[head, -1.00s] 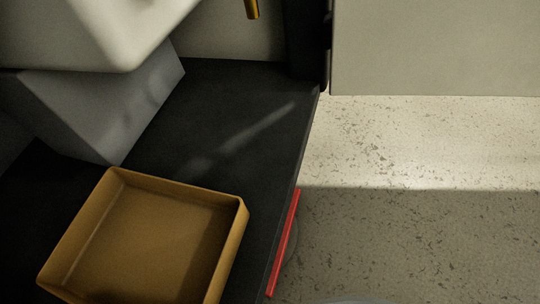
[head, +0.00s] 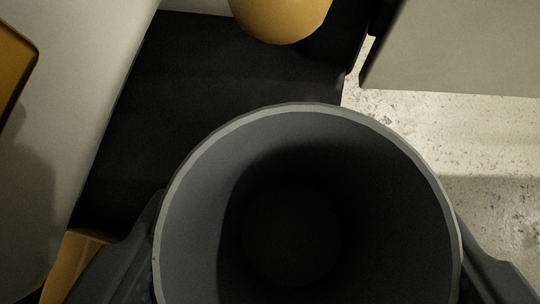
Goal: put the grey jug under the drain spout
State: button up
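The grey jug (head: 190,215) fills the lower middle of the head view. Its round open mouth faces the camera, and its inside is dark and looks empty. My gripper (head: 308,225) has one dark finger on each side of the jug and is shut on it. A rounded brass-yellow part (head: 280,18) shows at the top edge, beyond the jug's rim; it may be the drain spout, but most of it is cut off. The jug's rim is apart from it in the picture. The jug's base is hidden.
A black surface (head: 170,105) lies beyond and left of the jug. A pale wall-like body (head: 85,60) stands at left, with a yellow part (head: 14,70) at the edge. A tan edge (head: 72,265) shows lower left. A pale panel (head: 460,50) and speckled floor (head: 500,160) are at right.

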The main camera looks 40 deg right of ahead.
jog(key=b, duration=0.3)
send_near(294, 195)
jog(key=x, duration=0.5)
jog(key=shift+w+f, duration=0.1)
jog(key=o, duration=1.4)
jog(key=shift+d, duration=0.1)
jog(key=p+v, duration=0.3)
jog(key=v, duration=0.9)
jog(key=shift+p, duration=0.3)
